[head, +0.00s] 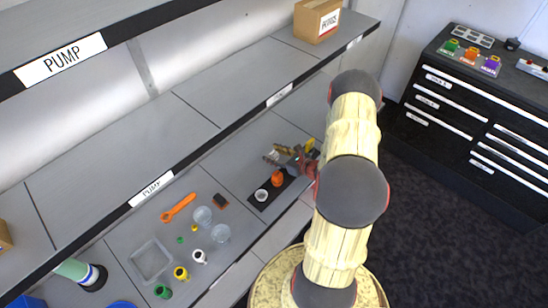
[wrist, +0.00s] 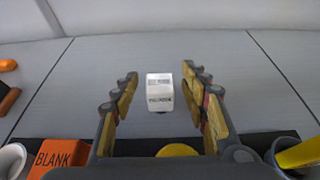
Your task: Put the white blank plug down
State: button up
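A small white block-like piece with dark lettering, which I take to be the white blank plug (wrist: 160,92), shows between my fingers in the wrist view. Its lettering is too small to read. My gripper (wrist: 163,95) has its two yellow-padded fingers apart, with a visible gap on each side of the white piece. It appears to be on the grey shelf surface, though its contact underneath is hard to make out. In the head view my gripper (head: 296,160) is low over the shelf, and I cannot pick out the white piece there.
A black tray (head: 260,204) holds an orange block (wrist: 60,155) marked BLANK, a white cup (wrist: 11,160) and a yellow round piece (wrist: 178,150). An upper shelf (head: 150,125) overhangs.

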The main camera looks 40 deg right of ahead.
jog(key=shift+c, duration=1.2)
grip_shut()
